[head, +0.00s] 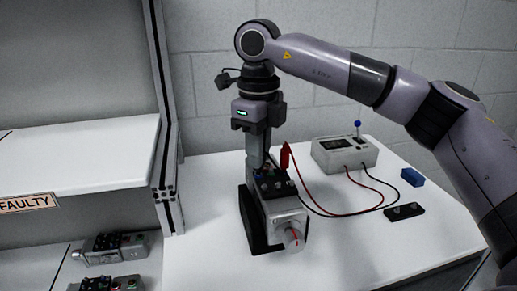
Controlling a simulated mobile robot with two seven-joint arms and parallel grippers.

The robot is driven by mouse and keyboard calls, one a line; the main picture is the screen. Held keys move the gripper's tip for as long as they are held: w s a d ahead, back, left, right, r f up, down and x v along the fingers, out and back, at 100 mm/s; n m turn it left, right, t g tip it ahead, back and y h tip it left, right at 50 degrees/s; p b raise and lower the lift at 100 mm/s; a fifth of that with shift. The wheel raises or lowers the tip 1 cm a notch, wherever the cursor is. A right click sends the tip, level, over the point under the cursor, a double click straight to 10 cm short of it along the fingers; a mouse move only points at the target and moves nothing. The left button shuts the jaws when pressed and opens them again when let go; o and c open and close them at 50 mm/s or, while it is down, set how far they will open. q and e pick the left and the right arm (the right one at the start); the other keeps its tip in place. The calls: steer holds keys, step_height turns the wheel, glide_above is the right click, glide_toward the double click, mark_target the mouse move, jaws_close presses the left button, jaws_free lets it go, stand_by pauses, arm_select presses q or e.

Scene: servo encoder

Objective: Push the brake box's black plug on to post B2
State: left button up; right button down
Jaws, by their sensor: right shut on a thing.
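The grey servo motor (284,212) lies in a black cradle (248,218) on the white table, with its shaft end toward me. A dark terminal block with several small posts (274,184) sits on its top. My right gripper (259,166) points straight down over the block, shut on what seems to be the black plug, which the fingers mostly hide. A red plug (284,156) stands beside the gripper with its red lead attached. The brake box (345,153) is behind to the right, with red and black leads. Post labels are too small to read. My left gripper is out of view.
A black strip with small posts (404,212) and a blue block (412,177) lie at the right. The leads loop across the table.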

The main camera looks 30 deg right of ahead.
steer(key=shift+f, duration=0.2)
stand_by(0.3)
steer(key=c, duration=1)
jaws_free()
step_height(320, 180, up, 7)
steer(key=p, duration=0.5)
steer(key=shift+r+p, duration=0.1)
steer(key=shift+p, duration=0.3)
steer(key=shift+s, duration=0.1)
